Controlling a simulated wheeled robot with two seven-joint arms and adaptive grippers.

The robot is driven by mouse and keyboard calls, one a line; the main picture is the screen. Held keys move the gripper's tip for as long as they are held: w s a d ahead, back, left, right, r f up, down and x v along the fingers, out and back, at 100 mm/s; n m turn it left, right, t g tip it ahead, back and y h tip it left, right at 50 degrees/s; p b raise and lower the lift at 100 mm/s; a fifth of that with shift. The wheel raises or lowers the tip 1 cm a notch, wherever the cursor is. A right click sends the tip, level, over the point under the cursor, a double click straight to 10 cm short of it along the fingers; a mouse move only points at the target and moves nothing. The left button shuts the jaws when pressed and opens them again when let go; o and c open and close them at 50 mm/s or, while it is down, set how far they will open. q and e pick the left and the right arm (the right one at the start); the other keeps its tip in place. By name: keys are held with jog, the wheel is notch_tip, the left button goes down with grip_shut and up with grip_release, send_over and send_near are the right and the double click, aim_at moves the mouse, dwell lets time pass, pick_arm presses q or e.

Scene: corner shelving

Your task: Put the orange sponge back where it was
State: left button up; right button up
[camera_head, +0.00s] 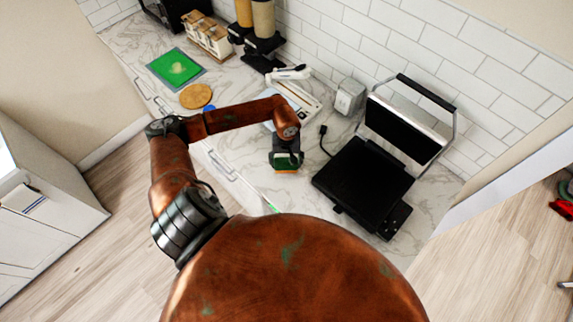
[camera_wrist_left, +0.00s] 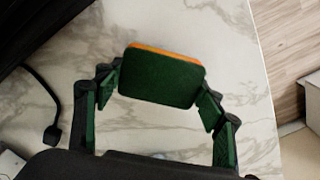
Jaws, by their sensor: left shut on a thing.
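The orange sponge (camera_head: 286,169), with a dark green scouring face, is in my left gripper (camera_head: 286,160) above the marble counter, left of the black grill. In the left wrist view the sponge (camera_wrist_left: 162,77) shows its green face and a thin orange edge along the top. The green fingers of my left gripper (camera_wrist_left: 160,92) are shut on its two sides. Marble counter surface shows around the sponge; I cannot tell how far it is above the counter. My right gripper is not in view.
An open black contact grill (camera_head: 362,185) stands right of the gripper. A white appliance (camera_head: 300,98) lies behind it, beside a grey box (camera_head: 348,97). A round wooden board (camera_head: 196,96) and green board (camera_head: 176,67) lie farther left. The counter's front edge is close.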

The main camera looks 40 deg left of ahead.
aim_at(286, 163)
pick_arm(q)
jog(key=shift+s+d+f+p, duration=0.15)
jog(key=shift+f+p, duration=0.15)
jog(key=shift+f, duration=1.2)
jog(key=o, duration=1.2)
jog(key=shift+r, duration=0.1)
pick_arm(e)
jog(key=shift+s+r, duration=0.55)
